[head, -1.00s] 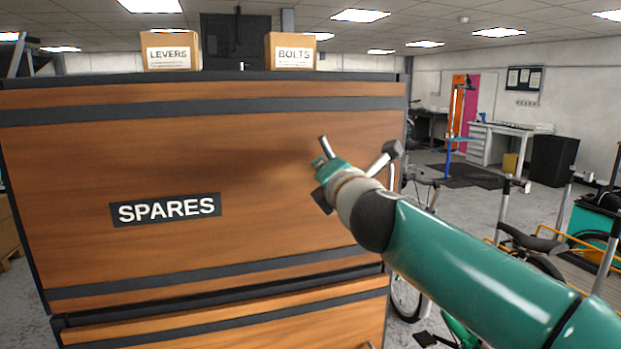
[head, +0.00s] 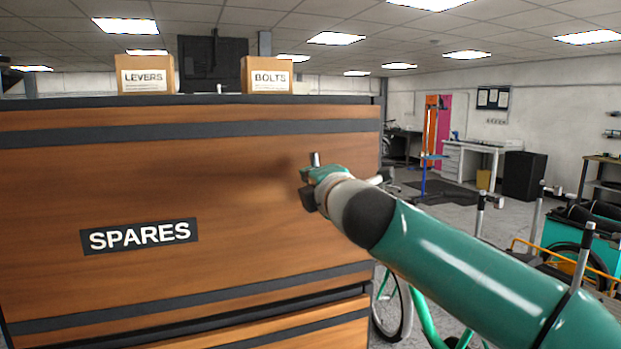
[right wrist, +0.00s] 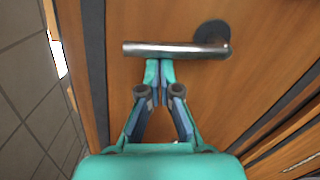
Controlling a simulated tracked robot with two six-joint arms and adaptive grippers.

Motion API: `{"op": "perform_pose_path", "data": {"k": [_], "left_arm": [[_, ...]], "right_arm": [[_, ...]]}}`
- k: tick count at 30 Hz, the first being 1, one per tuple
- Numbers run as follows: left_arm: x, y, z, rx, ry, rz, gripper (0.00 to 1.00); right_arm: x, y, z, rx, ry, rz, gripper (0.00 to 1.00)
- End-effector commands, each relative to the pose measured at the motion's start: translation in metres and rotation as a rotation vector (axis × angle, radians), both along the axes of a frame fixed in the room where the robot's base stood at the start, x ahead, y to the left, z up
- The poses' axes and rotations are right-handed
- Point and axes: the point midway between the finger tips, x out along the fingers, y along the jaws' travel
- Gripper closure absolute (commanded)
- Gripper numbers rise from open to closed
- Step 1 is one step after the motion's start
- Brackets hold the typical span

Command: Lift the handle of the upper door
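The upper door (head: 200,180) is wood-coloured with dark bands and a SPARES label. Its handle, a silver lever (right wrist: 175,49), shows in the right wrist view, with a dark round mount at its right end. In the head view a short silver piece of it (head: 316,159) stands nearly upright above my right gripper. My right gripper (head: 307,188) is at the door's right side. In the right wrist view its fingers (right wrist: 159,68) are together, tips right at the lever's lower edge; I cannot tell if they touch it. My left gripper is not in view.
Boxes labelled LEVERS (head: 146,75) and BOLTS (head: 268,76) stand on top of the cabinet. A lower panel (head: 290,335) lies beneath the upper door. A bicycle wheel (head: 394,305) stands close to the right of the cabinet. Open floor and workbenches lie farther right.

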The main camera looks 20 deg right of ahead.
Motion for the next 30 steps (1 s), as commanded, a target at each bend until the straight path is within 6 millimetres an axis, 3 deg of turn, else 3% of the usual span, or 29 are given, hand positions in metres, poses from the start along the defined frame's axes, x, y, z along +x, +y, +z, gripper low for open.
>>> {"op": "perform_pose_path", "data": {"k": [14,22,30], "left_arm": [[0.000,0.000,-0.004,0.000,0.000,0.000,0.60],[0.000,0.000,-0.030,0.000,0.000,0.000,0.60],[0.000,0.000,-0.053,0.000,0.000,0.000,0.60]], "right_arm": [[-0.001,0.001,0.000,-0.001,-0.003,-0.004,1.00],[-0.009,0.035,-0.014,-0.001,-0.002,-0.006,1.00],[-0.071,0.029,-0.011,0.000,-0.003,-0.008,1.00]]}}
